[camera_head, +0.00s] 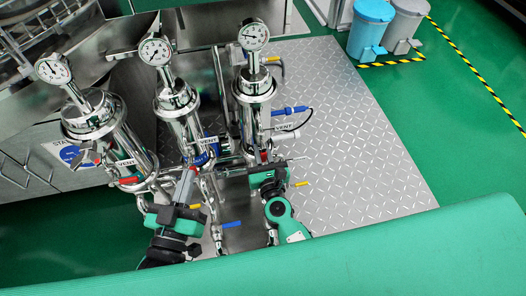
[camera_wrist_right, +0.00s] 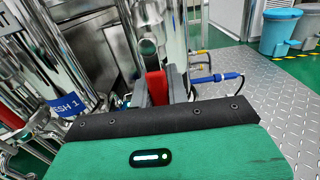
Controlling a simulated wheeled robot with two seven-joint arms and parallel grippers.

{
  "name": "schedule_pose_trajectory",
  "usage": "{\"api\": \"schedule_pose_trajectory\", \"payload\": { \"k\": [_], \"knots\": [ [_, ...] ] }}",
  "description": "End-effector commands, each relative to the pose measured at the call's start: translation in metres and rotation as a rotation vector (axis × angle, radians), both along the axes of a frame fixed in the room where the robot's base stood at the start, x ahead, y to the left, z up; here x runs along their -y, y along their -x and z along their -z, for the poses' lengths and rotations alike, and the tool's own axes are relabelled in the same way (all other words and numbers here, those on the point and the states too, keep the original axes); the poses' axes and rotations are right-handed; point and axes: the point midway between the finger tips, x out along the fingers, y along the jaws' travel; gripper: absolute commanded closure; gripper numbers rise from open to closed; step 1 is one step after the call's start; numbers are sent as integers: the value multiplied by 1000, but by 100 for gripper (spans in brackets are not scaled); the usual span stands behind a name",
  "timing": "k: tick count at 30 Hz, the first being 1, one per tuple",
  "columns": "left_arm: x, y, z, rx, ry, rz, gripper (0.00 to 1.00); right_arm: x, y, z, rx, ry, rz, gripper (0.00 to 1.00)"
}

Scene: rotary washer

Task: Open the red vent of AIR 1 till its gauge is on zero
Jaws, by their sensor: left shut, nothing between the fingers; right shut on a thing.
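Three steel housings stand in a row in the head view, each topped by a round gauge. The right housing (camera_head: 253,95) carries a gauge (camera_head: 254,35) whose needle seems to point left; its reading is too small to tell. My right gripper (camera_head: 265,167) is at the lower part of this housing. It is shut on a red vent handle (camera_wrist_right: 157,88), seen upright between its fingers in the right wrist view. No AIR 1 label is readable. My left gripper (camera_head: 189,174) is shut and empty, close to the lower end of the middle housing (camera_head: 178,105).
A blue valve handle (camera_head: 290,110) and a VENT tag (camera_head: 287,127) are right of the right housing. Another red handle (camera_head: 128,181) is at the left housing. A blue sign (camera_wrist_right: 63,117) ends in "ESH 1". Bare tread plate (camera_head: 350,150) lies to the right.

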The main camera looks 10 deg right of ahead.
Motion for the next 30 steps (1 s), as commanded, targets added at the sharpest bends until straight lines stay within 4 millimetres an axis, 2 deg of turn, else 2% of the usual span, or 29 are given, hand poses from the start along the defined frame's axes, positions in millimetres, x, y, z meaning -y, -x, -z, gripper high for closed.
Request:
{"api": "schedule_pose_trajectory", "payload": {
  "k": [10, 11, 13, 14, 23, 26, 30],
  "knots": [
    [0, 0, -1, 2, 0, 0, 100, -1, 0, -1, 0, -8, -1, 100],
    [0, 0, -1, 2, 0, 0, 100, -1, 0, -1, 0, -8, -1, 78],
    [0, 0, -1, 2, 0, 0, 100, -1, 0, -1, 0, -7, -1, 64],
    [0, 0, -1, 2, 0, 0, 100, -1, 0, -1, 0, -7, -1, 62],
    [0, 0, -1, 2, 1, 0, 100, 0, 2, 0, 0, -4, -1, 62],
    [0, 0, -1, 6, 1, -1, 100, 0, 9, 1, -2, -3, -2, 62],
    [-1, 0, -4, 30, 9, -5, 100, 1, 32, 1, -2, -3, -2, 62]
  ]
}}
